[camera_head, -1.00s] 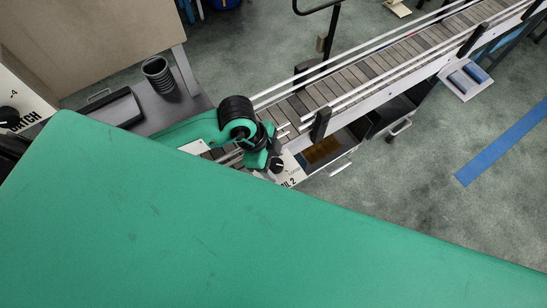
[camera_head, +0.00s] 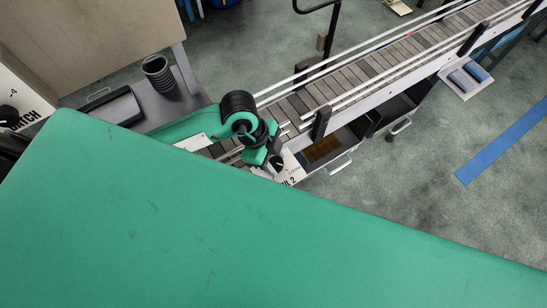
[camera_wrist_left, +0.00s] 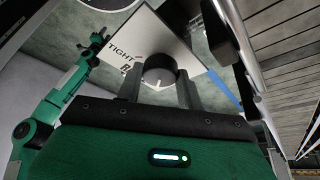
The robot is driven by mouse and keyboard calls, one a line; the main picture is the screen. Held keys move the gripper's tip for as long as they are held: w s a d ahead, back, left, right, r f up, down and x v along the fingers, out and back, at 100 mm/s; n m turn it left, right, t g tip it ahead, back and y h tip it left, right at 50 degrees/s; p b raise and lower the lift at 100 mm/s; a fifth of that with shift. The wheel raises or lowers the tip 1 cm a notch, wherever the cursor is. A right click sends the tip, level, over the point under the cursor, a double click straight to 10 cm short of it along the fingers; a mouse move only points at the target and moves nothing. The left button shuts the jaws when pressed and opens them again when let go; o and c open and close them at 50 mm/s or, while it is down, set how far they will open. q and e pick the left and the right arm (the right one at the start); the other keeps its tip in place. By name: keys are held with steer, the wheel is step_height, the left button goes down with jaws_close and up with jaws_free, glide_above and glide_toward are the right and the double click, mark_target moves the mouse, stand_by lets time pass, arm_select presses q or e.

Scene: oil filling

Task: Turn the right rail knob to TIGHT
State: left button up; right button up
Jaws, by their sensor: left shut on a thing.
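The right rail knob is a black round knob (camera_head: 278,162) on a white panel (camera_head: 291,174) at the near end of the conveyor, lettered partly "L 2". In the left wrist view, the knob (camera_wrist_left: 159,68) sits between the two dark fingers of my left gripper (camera_wrist_left: 160,88), which is shut on it. The word TIGHT shows on the panel (camera_wrist_left: 145,30) to the left of the knob. In the head view my left gripper (camera_head: 266,154) reaches the panel from the left; its fingertips are hard to make out. A green arm with a small end shows at the left of the wrist view.
The slatted conveyor (camera_head: 370,71) with rails runs to the upper right. A grey bench with a black ribbed cup (camera_head: 158,74) and a dark tray (camera_head: 117,108) is at left. A large green surface (camera_head: 170,220) fills the foreground. Open floor lies at right.

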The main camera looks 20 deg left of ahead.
arm_select(q)
steer(key=m+g, duration=0.1)
steer(key=m, duration=0.3)
steer(key=shift+w+g, duration=0.2)
steer(key=shift+g, duration=0.2)
steer(key=m+b, duration=0.1)
steer(key=m, duration=0.2)
steer(key=shift+d+g+y, duration=0.1)
steer(key=shift+g+y, duration=0.3)
steer(key=shift+w+f+m+g+b, duration=0.1)
steer(key=shift+m+g+b, duration=0.2)
steer(key=shift+m+b, duration=0.5)
steer(key=m+b, duration=0.1)
steer(key=m, duration=0.1)
steer(key=m+y, duration=0.1)
steer(key=shift+d+m+g+y+b, duration=0.1)
steer(key=shift+m+g+y+b, duration=0.2)
steer(key=shift+m+g+b, duration=0.1)
steer(key=shift+m+y+b, duration=0.7)
steer(key=shift+m+b, duration=0.85)
steer(key=shift+m, duration=0.45)
steer(key=shift+d, duration=0.1)
steer(key=o, duration=1)
